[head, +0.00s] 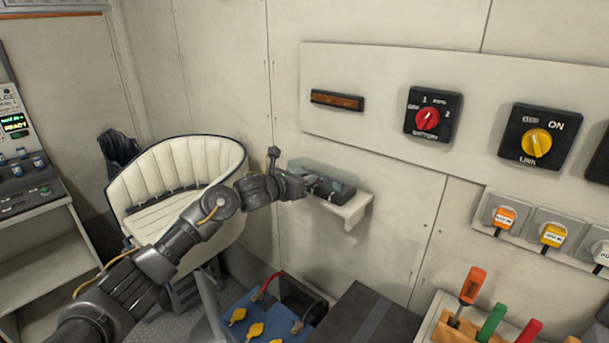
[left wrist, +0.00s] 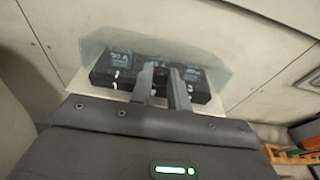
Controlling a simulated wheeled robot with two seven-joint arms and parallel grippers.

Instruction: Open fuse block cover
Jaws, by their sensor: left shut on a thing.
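The fuse block (head: 330,190) is a dark block on a small pale wall shelf, right of the white seat in the head view. Its clear cover (head: 322,171) is see-through and stands tilted up over the block toward the wall. In the left wrist view, the cover (left wrist: 215,60) spreads behind and above the dark fuse block (left wrist: 115,77). My left gripper (head: 300,186) is at the block's near left side. In the left wrist view, its two fingers (left wrist: 164,85) are close together in front of the block, shut on the cover; the exact contact is hard to see. My right gripper is out of view.
The shelf (head: 352,208) juts from the wall. Below it are a blue box with yellow fittings (head: 255,329) and a dark box (head: 365,318). A white seat (head: 185,165) stands left. Red (head: 428,119) and yellow (head: 536,142) rotary switches are on the wall panel.

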